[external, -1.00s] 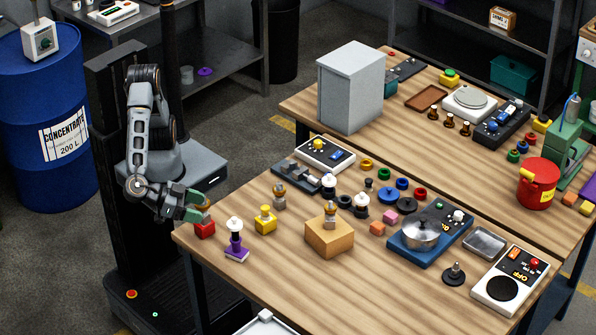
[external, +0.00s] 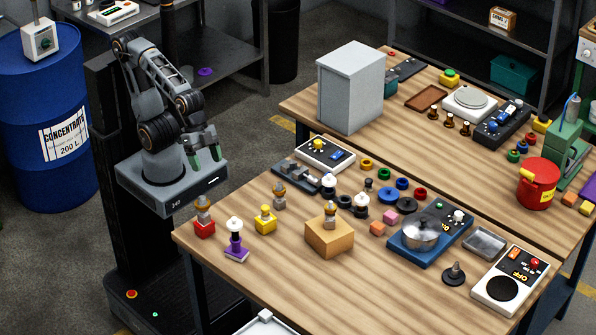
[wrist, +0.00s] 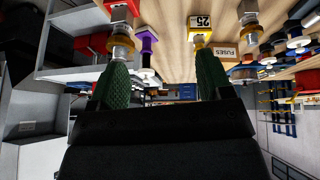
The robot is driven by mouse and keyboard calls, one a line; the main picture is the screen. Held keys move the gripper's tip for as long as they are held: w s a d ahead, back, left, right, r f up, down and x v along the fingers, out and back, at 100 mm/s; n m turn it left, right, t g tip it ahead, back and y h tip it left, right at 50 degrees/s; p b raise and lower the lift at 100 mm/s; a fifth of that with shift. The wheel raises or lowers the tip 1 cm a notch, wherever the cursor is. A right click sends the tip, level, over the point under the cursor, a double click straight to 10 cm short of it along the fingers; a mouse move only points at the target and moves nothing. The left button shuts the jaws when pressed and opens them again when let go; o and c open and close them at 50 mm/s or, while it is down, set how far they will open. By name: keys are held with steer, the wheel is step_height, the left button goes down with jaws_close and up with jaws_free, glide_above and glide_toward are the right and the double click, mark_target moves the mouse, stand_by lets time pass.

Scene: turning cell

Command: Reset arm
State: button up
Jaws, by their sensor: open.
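My gripper (external: 204,160) is open and empty. It hangs with its green fingers pointing down, close over my own base, to the left of the wooden table (external: 330,285). My arm is folded back. In the wrist view the two green fingers of my gripper (wrist: 160,80) are spread wide apart with nothing between them. The red block (external: 204,229) with a metal and amber piece on top stands at the table's left corner, below and apart from my gripper. The same red block also shows in the wrist view (wrist: 121,8).
Near that corner stand a purple-based piece (external: 236,246), a yellow block (external: 265,222) and a tan box (external: 329,237). A blue hotplate with a metal pot (external: 420,236) is further right. A blue drum (external: 45,110) stands left of my column. Open floor lies behind my arm.

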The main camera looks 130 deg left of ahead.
steer(key=shift+g+y, duration=0.6)
steer(key=shift+g, duration=0.1)
steer(key=s+a, duration=0.1)
steer(key=s, duration=0.1)
steer(key=s+a+f, duration=0.1)
steer(key=a, duration=0.1)
steer(key=shift+s+f, duration=0.1)
steer(key=shift+s, duration=0.25)
